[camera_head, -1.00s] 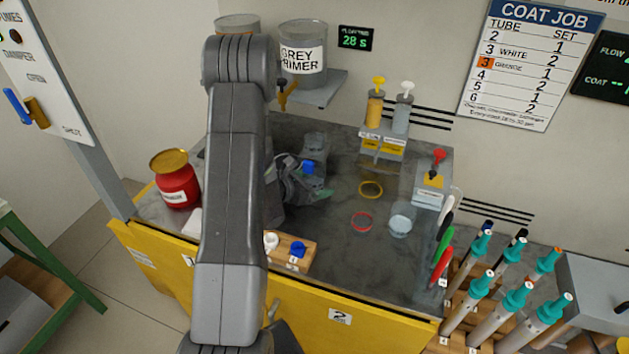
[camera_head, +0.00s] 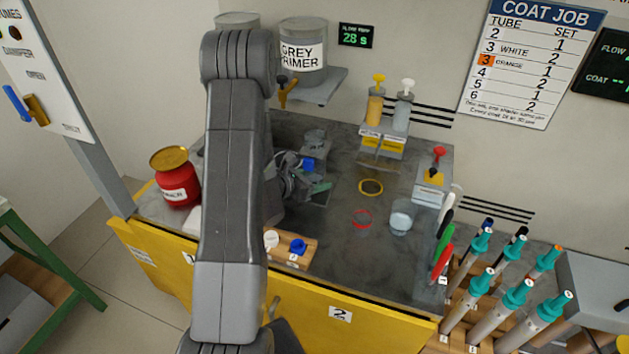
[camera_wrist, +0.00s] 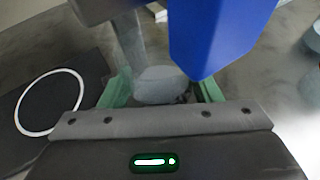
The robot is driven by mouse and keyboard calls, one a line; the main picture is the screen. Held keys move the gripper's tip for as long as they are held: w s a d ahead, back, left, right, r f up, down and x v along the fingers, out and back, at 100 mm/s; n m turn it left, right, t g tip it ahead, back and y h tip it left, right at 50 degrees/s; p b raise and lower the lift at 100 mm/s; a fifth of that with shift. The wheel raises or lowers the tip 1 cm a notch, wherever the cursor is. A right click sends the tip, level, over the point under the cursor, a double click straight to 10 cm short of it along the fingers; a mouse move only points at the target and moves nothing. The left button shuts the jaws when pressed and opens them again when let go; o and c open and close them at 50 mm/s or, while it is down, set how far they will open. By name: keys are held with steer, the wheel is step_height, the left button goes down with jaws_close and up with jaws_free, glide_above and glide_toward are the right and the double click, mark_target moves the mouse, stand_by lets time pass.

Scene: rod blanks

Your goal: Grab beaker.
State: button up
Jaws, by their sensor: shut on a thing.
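My gripper (camera_head: 312,188) is at the middle left of the bench in the head view, largely hidden behind my own arm. In the wrist view, its green fingers (camera_wrist: 163,92) are on either side of a clear greyish beaker (camera_wrist: 158,84), and they are shut on it. The beaker's upper part and outline are blurred there, and in the head view I cannot make it out at the gripper. A blue block-like part (camera_wrist: 215,35) stands close in front of the right finger and hides some of the view.
A clear cup with a yellow ring (camera_head: 370,187), one with a red ring (camera_head: 361,222) and one with pale contents (camera_head: 400,220) stand right of the gripper. A wooden block with caps (camera_head: 304,258) lies in front. A red can (camera_head: 174,178) stands left.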

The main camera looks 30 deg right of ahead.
steer(key=shift+r, duration=0.25)
steer(key=a+b, duration=0.1)
steer(key=a, duration=0.3)
steer(key=s+a+b, duration=0.1)
steer(key=a, duration=0.3)
steer(key=s+a, duration=0.1)
steer(key=a, duration=0.4)
steer(key=shift+r+b, duration=0.4)
step_height(320, 180, up, 13)
steer(key=p, duration=0.1)
steer(key=shift+r, duration=0.15)
